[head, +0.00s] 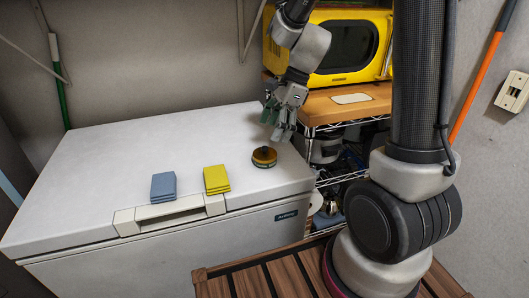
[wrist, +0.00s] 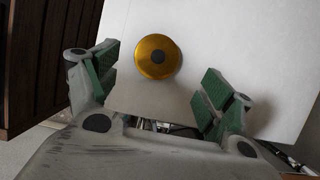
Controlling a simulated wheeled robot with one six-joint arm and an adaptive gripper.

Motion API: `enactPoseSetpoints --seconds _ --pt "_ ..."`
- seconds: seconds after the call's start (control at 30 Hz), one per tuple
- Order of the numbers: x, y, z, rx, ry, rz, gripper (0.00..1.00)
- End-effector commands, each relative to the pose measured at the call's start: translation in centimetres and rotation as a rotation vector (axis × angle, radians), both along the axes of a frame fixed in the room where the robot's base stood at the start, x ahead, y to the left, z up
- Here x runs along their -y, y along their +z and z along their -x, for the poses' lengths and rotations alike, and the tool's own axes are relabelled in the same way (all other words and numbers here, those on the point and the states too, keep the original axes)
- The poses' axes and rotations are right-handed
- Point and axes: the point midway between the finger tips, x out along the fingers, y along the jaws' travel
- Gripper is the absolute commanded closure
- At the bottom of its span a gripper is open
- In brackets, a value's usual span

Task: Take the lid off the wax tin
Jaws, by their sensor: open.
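The wax tin (head: 264,158) is a small round tin with a dark side and a gold top, standing upright on the white chest's top near its right end.
A blue stack of cloths or pads (head: 163,187) and a yellow one (head: 216,179) lie left of the tin on the white chest (head: 110,160). A wire rack (head: 340,180) with a wooden top and a yellow microwave (head: 385,45) stands behind right. The chest's left side is clear.

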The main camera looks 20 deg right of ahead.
Motion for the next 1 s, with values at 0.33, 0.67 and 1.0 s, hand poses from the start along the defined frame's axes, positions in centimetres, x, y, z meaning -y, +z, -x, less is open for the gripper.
enactPoseSetpoints --seconds 0.33,0.67,1.0 --pt "-2.2 -4.5 0.3 -0.002 0.004 0.002 0.18" --pt "-2.5 -5.1 0.2 0.002 0.004 0.001 0.2" --pt "-2.5 -5.1 0.2 0.002 0.004 0.001 0.62"
